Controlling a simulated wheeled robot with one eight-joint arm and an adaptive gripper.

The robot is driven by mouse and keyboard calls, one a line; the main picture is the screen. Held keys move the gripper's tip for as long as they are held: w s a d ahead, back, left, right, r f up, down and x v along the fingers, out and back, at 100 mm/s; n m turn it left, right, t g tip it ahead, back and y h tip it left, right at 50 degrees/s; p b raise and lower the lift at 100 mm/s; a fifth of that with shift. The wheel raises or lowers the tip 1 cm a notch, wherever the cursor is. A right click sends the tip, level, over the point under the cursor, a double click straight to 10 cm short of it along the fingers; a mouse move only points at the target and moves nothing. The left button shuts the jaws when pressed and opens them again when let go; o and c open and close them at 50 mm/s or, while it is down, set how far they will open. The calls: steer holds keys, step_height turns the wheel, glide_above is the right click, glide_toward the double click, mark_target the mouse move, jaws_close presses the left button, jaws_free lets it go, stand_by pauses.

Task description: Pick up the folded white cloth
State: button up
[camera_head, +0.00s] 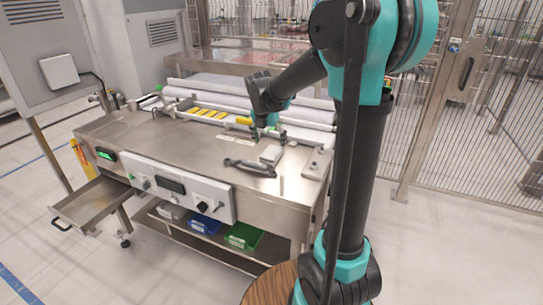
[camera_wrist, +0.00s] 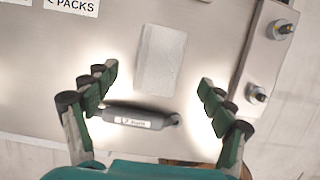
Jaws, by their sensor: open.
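The folded white cloth (camera_head: 271,154) lies flat on the steel worktop, near the right end. In the wrist view the cloth (camera_wrist: 160,60) is a pale upright rectangle, between and slightly beyond the fingertips. My gripper (camera_head: 268,136) is above the worktop, just behind the cloth in the head view. In the wrist view my gripper (camera_wrist: 158,76) has its two green fingers wide apart with nothing between them touching. I cannot tell its exact height over the cloth.
A dark grey handled tool (camera_head: 250,167) with a label lies close beside the cloth; it also shows in the wrist view (camera_wrist: 140,118). A metal plate with knobs (camera_head: 317,164) is to the right. White rolls and yellow pieces (camera_head: 208,113) are behind. An open drawer (camera_head: 92,203) juts out left.

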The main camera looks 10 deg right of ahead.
mark_target(271, 152)
steer(key=shift+x, duration=2.6)
steer(key=shift+a, duration=0.1)
steer(key=c, duration=1.2)
steer(key=shift+r, duration=0.15)
steer(key=shift+c, duration=0.2)
step_height(271, 152, up, 20)
steer(key=o, duration=0.5)
steer(key=shift+c, duration=0.2)
steer(key=c, duration=0.3)
